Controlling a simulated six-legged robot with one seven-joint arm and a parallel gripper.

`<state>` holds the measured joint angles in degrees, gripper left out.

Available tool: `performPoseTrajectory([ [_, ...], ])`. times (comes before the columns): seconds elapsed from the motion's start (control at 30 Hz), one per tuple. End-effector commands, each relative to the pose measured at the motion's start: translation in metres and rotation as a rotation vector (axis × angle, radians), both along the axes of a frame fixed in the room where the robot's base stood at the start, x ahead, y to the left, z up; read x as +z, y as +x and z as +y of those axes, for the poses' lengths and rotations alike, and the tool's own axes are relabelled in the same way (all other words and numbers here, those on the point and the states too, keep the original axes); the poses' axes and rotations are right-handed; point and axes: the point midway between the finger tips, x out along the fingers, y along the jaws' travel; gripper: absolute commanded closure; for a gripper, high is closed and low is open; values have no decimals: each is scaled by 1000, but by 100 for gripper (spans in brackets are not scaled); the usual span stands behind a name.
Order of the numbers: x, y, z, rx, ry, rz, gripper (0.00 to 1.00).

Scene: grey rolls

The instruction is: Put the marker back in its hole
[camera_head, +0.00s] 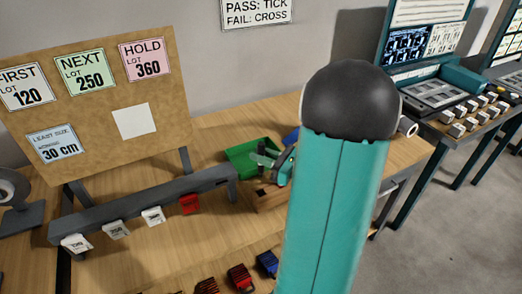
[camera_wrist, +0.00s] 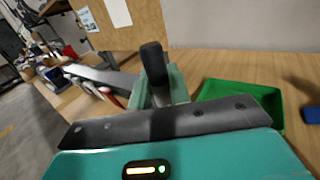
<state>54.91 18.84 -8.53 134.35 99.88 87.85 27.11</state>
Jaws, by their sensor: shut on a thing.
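In the wrist view a dark, upright cylinder, the marker (camera_wrist: 154,66), stands between the teal fingers of my gripper (camera_wrist: 160,88). My gripper is shut on it, and the fingers hide its lower part. In the head view my gripper (camera_head: 268,162) is small and partly behind my arm, above the table by the wooden block (camera_head: 268,198). The block has a dark opening in its top, just below my gripper in the picture. My arm hides the block's right part. I cannot make out the marker clearly in the head view.
A green tray (camera_head: 246,157) lies just behind my gripper; it is at the right in the wrist view (camera_wrist: 245,92). A dark rail (camera_head: 150,204) with hanging tags is at left, below a notice board (camera_head: 105,100). Small red and blue items lie at the front edge.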

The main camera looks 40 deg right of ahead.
Motion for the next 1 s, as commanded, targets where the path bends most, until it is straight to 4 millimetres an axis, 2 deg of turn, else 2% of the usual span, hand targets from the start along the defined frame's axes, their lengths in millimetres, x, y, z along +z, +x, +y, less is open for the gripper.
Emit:
performPoseTrajectory([
  [0.6, -54, 2, 1, 0, 1, 0, 100],
  [1.0, -60, 2, 1, 0, -1, -1, 100],
])
